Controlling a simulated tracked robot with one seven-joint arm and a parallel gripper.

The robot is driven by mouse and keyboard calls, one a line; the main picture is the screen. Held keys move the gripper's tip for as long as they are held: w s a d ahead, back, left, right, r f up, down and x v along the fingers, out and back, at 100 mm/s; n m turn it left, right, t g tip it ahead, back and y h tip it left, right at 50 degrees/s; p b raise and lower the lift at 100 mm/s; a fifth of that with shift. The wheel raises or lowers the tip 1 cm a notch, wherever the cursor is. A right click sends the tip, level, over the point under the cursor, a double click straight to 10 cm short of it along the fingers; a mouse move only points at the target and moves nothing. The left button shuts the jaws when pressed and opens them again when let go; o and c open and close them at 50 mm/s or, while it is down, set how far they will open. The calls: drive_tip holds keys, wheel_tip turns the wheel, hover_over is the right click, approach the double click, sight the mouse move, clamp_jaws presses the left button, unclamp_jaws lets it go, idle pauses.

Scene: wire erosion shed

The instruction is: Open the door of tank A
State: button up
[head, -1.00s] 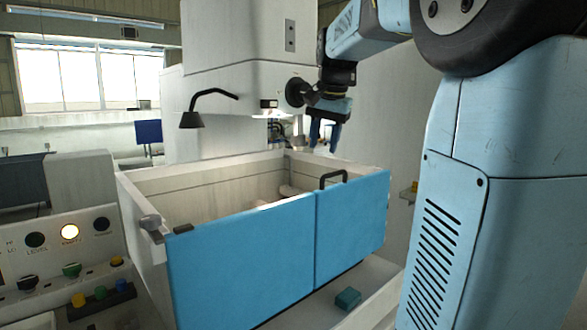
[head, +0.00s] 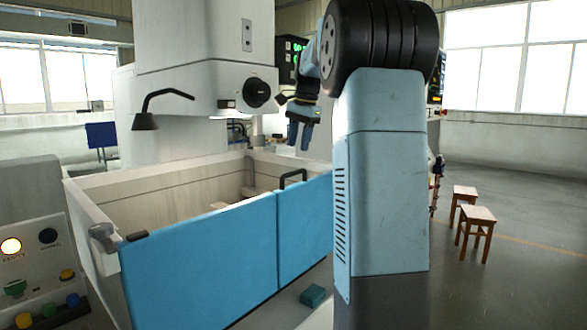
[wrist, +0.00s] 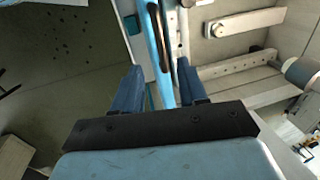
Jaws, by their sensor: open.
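The tank is an open white box, its front closed by a blue door of two panels. The left panel (head: 200,262) and the right panel (head: 305,228) stand in line, with a narrow seam between them. A black handle (head: 293,176) rises from the top edge of the right panel. No letter shows on the tank. My gripper (head: 299,138) is open and empty, fingers down, above the handle and apart from it. In the wrist view, the blue door edge and dark handle (wrist: 155,32) appear beyond and between my fingertips (wrist: 158,72).
A grey knob (head: 103,237) sits at the tank's left front corner. A small teal block (head: 313,295) lies on the ledge below the door. A control panel (head: 40,270) stands at left, a black lamp (head: 146,121) overhangs the tank. Two stools (head: 477,222) stand right on open floor.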

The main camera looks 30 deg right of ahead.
sight(294, 172)
drive_tip(key=f, duration=0.3)
drive_tip(key=w+f, duration=0.1)
drive_tip(key=f, duration=0.4)
drive_tip(key=shift+w+a+f, duration=0.3)
drive_tip(key=shift+w+f, duration=0.05)
drive_tip(key=shift+c, duration=0.3)
clamp_jaws()
